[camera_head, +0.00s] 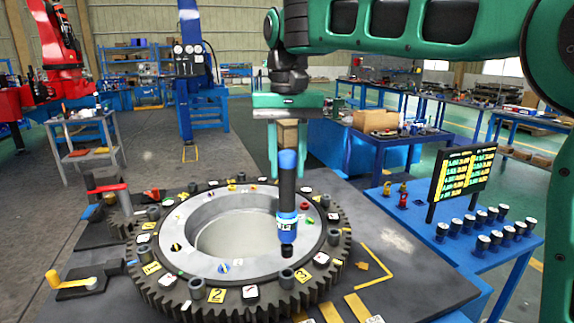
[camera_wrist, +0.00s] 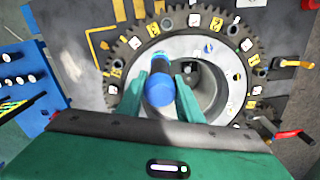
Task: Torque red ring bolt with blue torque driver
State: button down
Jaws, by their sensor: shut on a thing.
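The blue torque driver (camera_head: 287,228) is a dark upright tool with a blue top and a blue lower band. My gripper (camera_head: 288,172) is shut on its upper part. In the wrist view, the driver's blue end (camera_wrist: 160,90) sits between my gripper's fingers (camera_wrist: 160,100). The driver's dark tip hangs over the near right part of the pale ring; I cannot tell if it touches anything. A red ring bolt (camera_head: 305,206) shows on the ring, right of the driver and farther back, apart from the tip. The ring (camera_head: 198,262) lies inside a dark toothed gear.
Grey posts and numbered tags stand around the gear. A yellow-handled clamp (camera_head: 72,283) and a red-handled clamp (camera_head: 107,188) are at left. A blue bench (camera_head: 425,240) with a display (camera_head: 463,178) and several dark cylinders is at right. The space above the ring's left is clear.

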jog(key=shift+r, duration=0.1)
jog(key=shift+r, duration=2.6)
